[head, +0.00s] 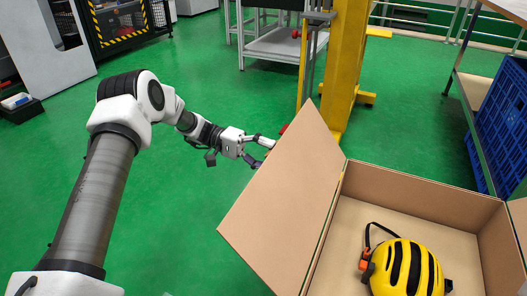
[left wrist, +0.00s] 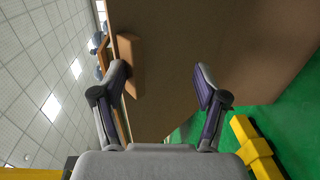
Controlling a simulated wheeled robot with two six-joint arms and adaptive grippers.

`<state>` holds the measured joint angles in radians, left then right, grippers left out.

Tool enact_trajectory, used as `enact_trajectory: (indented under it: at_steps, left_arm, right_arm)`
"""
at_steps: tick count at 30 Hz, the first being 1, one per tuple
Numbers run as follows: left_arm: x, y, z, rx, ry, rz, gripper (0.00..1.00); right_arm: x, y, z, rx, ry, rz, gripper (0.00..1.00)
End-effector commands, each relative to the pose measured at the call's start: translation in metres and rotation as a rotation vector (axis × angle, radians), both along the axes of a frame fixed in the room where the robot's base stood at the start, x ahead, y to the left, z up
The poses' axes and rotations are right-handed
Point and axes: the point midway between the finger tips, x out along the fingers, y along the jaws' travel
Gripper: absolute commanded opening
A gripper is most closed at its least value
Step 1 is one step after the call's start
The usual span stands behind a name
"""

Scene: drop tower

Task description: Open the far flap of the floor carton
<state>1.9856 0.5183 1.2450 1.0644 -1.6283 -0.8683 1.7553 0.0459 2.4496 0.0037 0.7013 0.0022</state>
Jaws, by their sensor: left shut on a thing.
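The open carton (head: 425,188) stands at the lower right of the head view. A large brown flap (head: 285,195) rises from its left side and leans outward to the left. Part of another flap (head: 518,218) shows at the right edge. My left gripper (head: 268,150) is at the upper left edge of the large flap, its fingertips partly hidden. My right gripper is out of view.
A yellow helmet (head: 405,265) with black stripes lies in the carton. A yellow column (head: 343,60) stands behind the flap. A grey bench (head: 275,45) is at the back. Green floor is clear beyond my left arm.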

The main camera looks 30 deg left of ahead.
Motion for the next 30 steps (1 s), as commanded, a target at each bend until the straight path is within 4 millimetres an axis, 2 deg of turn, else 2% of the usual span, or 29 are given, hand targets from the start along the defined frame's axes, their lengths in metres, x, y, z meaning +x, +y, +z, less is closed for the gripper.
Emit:
enact_trajectory:
  at_steps: [1, 7, 19, 23, 30]
  left_arm:
    - [-0.002, -0.002, -0.005, 0.007, 0.007, -0.007, 0.44]
    - [-0.002, -0.001, -0.004, 0.006, 0.007, -0.006, 0.40]
    - [-0.002, 0.003, -0.003, 0.005, 0.007, -0.005, 0.40]
    - [-0.003, 0.023, -0.001, 0.004, 0.004, -0.002, 0.40]
    - [-0.005, 0.085, 0.007, 0.002, -0.002, 0.003, 0.40]
  right_arm:
    - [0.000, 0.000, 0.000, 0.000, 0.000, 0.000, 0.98]
    - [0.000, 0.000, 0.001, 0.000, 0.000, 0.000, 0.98]
    - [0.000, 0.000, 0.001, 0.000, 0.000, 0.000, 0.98]
    - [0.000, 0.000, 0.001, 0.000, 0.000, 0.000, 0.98]
    - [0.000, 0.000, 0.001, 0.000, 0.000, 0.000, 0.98]
